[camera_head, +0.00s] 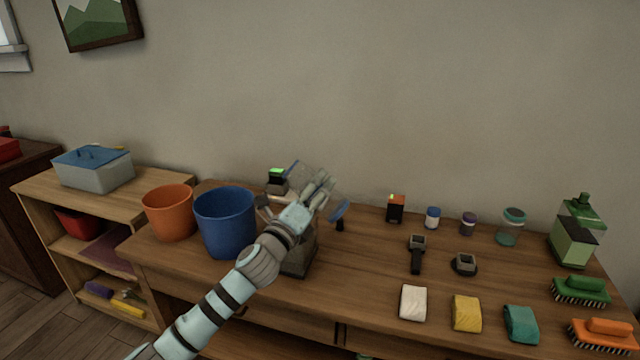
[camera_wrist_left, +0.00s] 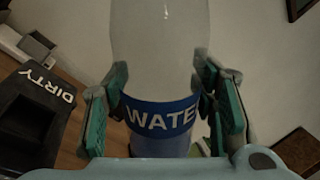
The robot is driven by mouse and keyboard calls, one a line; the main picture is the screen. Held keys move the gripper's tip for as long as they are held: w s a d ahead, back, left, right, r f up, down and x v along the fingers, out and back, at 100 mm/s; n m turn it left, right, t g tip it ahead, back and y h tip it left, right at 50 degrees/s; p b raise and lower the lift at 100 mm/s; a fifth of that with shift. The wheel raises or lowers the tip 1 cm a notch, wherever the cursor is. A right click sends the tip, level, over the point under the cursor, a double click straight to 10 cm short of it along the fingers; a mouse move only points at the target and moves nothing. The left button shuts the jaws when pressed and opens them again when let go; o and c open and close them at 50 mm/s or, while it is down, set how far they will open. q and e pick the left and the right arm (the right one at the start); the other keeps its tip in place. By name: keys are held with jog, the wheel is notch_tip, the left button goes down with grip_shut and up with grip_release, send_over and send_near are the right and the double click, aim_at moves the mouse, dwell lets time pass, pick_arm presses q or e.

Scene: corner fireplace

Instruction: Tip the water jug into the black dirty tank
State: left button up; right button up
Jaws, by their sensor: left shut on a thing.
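The water jug (camera_wrist_left: 158,65) is clear, with a blue band reading "WATE" in the left wrist view. My left gripper (camera_wrist_left: 160,105) is shut on it, with green finger pads on both sides of the band. The black tank (camera_wrist_left: 38,98), labelled "DIRTY", stands to the left of the jug in the wrist view. In the head view the tank (camera_head: 300,264) is partly hidden below my gripper. My right gripper is out of view.
A blue bucket (camera_head: 226,224) and an orange bucket (camera_head: 169,212) stand left of my arm on the wooden table (camera_head: 365,280). Several small jars, folded cloths, brushes and a green container (camera_head: 576,235) stand to the right. A lidded grey bin (camera_head: 95,172) sits on a side shelf.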

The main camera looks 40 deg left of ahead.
pick_arm(q)
jog(key=a+r+m+p, duration=0.1)
jog(key=r+m+p, duration=0.1)
jog(key=p, duration=0.3)
jog(key=s+a+r+m+g+h+p, duration=0.1)
jog(key=a+r+m+p, duration=0.1)
jog(key=m+p, duration=0.2)
jog(key=a+r+m+h+p, duration=0.1)
jog(key=r+m+p, duration=0.1)
jog(key=m+p, duration=0.2)
jog(key=shift+s+a+r+g+p, duration=0.1)
jog(key=shift+s+a+g+p, duration=0.3)
jog(key=shift+p, duration=1.4)
jog(key=shift+a+m+p, duration=0.2)
jog(key=shift+m+p, duration=0.3)
jog(key=shift+p, duration=0.05)
